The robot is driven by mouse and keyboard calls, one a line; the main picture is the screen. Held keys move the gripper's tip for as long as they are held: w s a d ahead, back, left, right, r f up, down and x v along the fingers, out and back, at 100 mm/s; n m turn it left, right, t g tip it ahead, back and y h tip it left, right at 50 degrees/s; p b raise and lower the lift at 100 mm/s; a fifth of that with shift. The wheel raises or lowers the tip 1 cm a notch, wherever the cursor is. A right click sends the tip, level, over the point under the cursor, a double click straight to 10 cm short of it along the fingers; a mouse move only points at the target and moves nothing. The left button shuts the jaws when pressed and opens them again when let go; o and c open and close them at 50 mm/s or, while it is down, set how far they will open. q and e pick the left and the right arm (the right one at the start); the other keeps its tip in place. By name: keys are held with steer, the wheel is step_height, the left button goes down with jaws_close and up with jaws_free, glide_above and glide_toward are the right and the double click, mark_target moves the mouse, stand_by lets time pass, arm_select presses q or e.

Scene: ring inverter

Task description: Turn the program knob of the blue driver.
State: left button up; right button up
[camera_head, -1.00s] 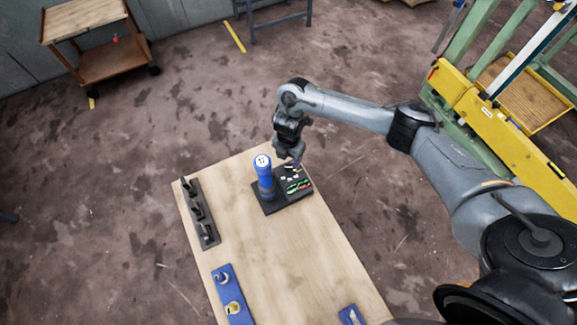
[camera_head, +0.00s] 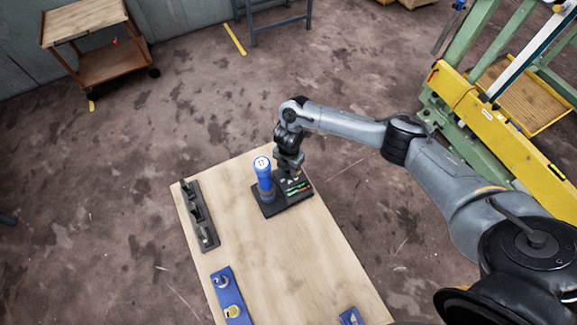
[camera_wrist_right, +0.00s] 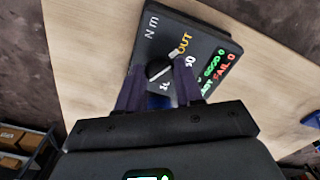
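The blue driver (camera_head: 263,180) stands upright on the left part of a dark control box (camera_head: 288,203) on the table. The box's panel shows in the right wrist view, with white and yellow lettering and green and red text. The dark round program knob (camera_wrist_right: 157,68) with a pale pointer sits on this panel. My right gripper (camera_head: 291,173) is over the box, to the right of the driver. In the right wrist view its fingers (camera_wrist_right: 159,75) are apart, one on each side of the knob; I cannot tell whether they touch it. My left gripper is out of view.
A dark rack (camera_head: 208,236) stands at the table's left edge. A blue strip (camera_head: 226,288) with round parts lies nearer, and another blue piece (camera_head: 350,316) at the near edge. The wooden tabletop (camera_head: 290,260) between them is clear.

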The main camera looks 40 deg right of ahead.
steer(key=c, duration=0.5)
steer(key=shift+o, duration=0.2)
steer(key=shift+r+m+p, duration=0.15)
steer(key=shift+m+p, duration=0.45)
steer(key=shift+p, duration=0.1)
steer(key=shift+m+p, duration=1)
steer(key=shift+p, duration=0.05)
steer(key=m+p, duration=0.3)
steer(key=shift+m+p, duration=0.3)
steer(key=shift+m, duration=0.5)
